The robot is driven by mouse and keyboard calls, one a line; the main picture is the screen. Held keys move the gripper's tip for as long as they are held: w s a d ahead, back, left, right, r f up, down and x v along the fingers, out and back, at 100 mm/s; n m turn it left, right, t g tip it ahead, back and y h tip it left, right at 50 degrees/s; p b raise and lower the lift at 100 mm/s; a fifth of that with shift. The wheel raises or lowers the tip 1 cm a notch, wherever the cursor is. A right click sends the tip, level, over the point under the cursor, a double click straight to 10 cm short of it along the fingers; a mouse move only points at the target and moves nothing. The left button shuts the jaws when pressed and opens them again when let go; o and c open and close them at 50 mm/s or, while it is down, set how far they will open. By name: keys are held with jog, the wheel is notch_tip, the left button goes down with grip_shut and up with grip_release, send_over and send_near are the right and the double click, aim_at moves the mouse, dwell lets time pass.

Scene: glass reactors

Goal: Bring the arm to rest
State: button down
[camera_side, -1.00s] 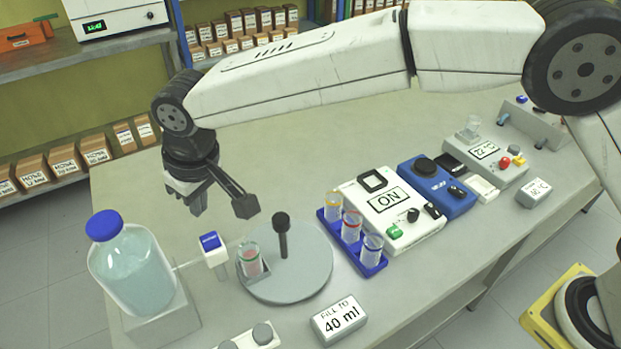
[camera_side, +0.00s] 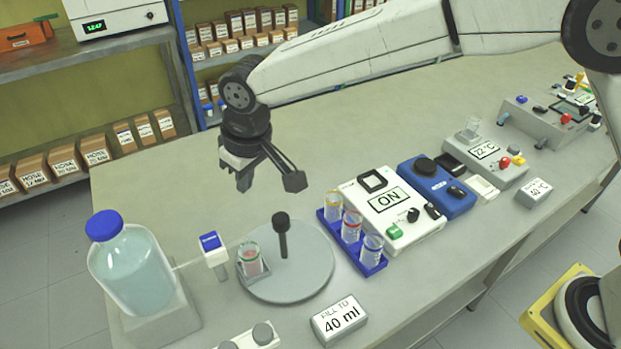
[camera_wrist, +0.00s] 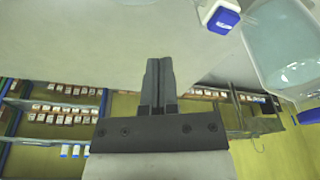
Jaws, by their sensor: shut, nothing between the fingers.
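My gripper (camera_side: 244,183) hangs in the air above the back left part of the table, pointing down, with a clear gap to everything on the table. In the wrist view its two fingers (camera_wrist: 160,70) are together with nothing between them. The dark wrist camera bracket sticks out to its right in the side view. The gripper is behind the round grey turntable (camera_side: 310,277), which carries a dark knobbed post (camera_side: 282,235) and a small beaker with pinkish contents (camera_side: 250,260).
A blue-capped bottle (camera_side: 135,275) and a blue-topped spout (camera_side: 213,256) stand front left. The table's back (camera_side: 350,125) is clear.

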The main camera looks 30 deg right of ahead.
jog(key=s+d+f+m, duration=0.1)
jog(key=s+d, duration=0.1)
jog(key=d, duration=0.8)
jog(key=s+d+f+m, duration=0.2)
jog(key=d, duration=0.8)
jog(key=s+d+f+m+h, duration=0.1)
jog(key=s+d+f+m, duration=0.1)
jog(key=s+d, duration=1.1)
jog(key=shift+d+f, duration=0.15)
jog(key=shift+f, duration=0.6)
jog(key=shift+w, duration=0.15)
